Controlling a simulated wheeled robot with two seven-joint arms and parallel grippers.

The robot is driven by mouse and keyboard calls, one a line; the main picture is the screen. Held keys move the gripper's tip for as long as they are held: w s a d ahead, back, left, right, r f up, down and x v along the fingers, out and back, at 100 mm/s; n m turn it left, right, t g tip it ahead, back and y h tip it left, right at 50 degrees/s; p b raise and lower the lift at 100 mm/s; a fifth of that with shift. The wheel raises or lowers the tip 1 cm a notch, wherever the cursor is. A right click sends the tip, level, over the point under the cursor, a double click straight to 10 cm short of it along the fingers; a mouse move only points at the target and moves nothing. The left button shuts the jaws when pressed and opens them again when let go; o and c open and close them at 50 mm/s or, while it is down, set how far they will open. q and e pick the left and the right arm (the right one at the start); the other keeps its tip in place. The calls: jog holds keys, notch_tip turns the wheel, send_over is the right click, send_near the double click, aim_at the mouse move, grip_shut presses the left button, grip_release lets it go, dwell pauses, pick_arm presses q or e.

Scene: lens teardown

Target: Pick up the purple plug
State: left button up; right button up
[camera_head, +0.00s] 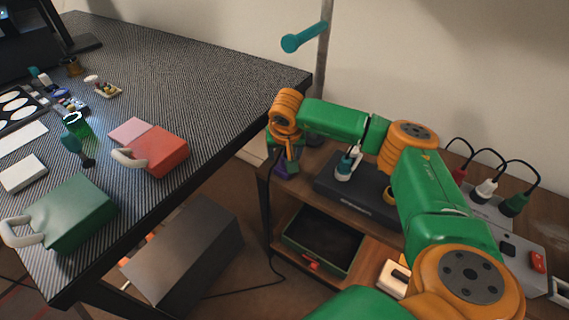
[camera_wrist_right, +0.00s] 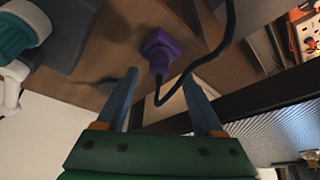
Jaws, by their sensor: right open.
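The purple plug (camera_wrist_right: 158,50) with its black cable stands on the wooden shelf top (camera_wrist_right: 90,88) in the right wrist view. In the head view, a small purple part of the plug (camera_head: 281,171) shows just below my right gripper (camera_head: 288,160); the gripper hides the rest. My right gripper also shows in the wrist view (camera_wrist_right: 160,76). Its two fingers are apart and empty. The plug lies ahead of the fingertips, roughly centred between them, and I see no contact. My left gripper is not in view.
A dark box (camera_head: 350,198) with a white and teal object (camera_head: 347,164) stands just right of the plug. A grey power unit (camera_head: 520,245) with red, white and green plugs is farther right. The striped table (camera_head: 215,85) edge is to the left.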

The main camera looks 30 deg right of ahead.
aim_at(285, 157)
jog(key=x, duration=0.3)
jog(key=shift+d+f, duration=0.1)
grip_shut()
jog(key=shift+r, duration=0.45)
jog(key=w+a+r+p, duration=0.1)
jog(key=w+a+r, duration=0.4)
jog(key=a+r, duration=0.7)
jog(key=shift+w+a, duration=0.15)
jog(key=shift+a, duration=0.4)
